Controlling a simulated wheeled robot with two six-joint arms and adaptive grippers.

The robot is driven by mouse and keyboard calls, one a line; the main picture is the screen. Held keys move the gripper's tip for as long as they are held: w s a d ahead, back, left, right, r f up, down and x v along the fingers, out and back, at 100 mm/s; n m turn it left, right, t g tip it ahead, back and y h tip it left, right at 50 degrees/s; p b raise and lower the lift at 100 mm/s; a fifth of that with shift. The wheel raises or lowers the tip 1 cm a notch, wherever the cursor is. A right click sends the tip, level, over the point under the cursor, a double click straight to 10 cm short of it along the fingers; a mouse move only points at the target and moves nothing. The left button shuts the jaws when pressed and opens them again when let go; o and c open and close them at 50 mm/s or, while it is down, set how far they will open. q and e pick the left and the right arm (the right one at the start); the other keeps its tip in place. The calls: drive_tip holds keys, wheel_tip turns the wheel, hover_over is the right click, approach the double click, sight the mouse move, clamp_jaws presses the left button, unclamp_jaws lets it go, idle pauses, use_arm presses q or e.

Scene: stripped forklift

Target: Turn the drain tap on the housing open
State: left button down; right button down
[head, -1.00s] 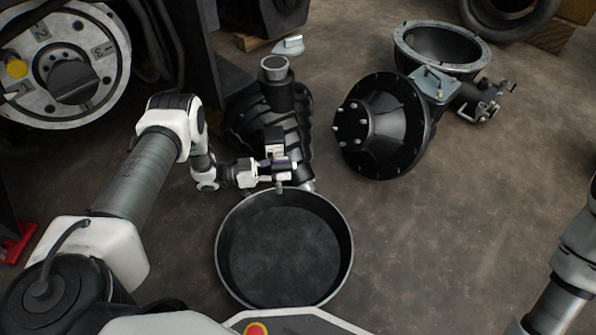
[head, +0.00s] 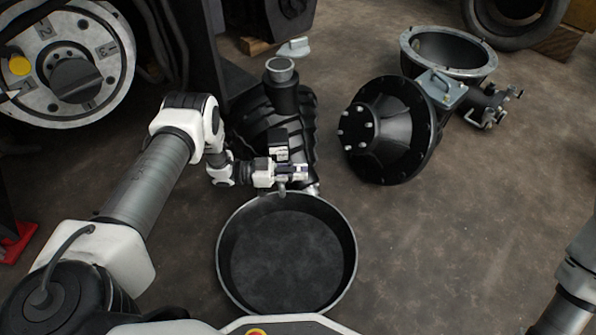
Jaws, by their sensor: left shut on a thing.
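The black ribbed housing (head: 252,112) stands on the floor at the upper middle of the head view, with an upright neck and a light ring on top. Its drain tap (head: 312,189) shows as a small metal fitting low on the housing, just above the far rim of the drain pan (head: 222,270). My left gripper (head: 299,173) is at the tap, its fingers shut on the tap's handle; the fingers and wrist hide most of it. The angle of the handle is too small to tell. My right arm shows only at the right edge; its gripper is out of view.
A black flanged cone (head: 385,135) lies right of the housing, beside an open bell-shaped casing (head: 405,48). A grey cap (head: 293,47) lies behind the neck. A wheel hub (head: 30,75) stands at the upper left.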

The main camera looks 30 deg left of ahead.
sight(298, 169)
use_arm(q)
drive_tip(key=c, duration=1.1)
unclamp_jaws()
wheel_tip(298, 169, up, 10)
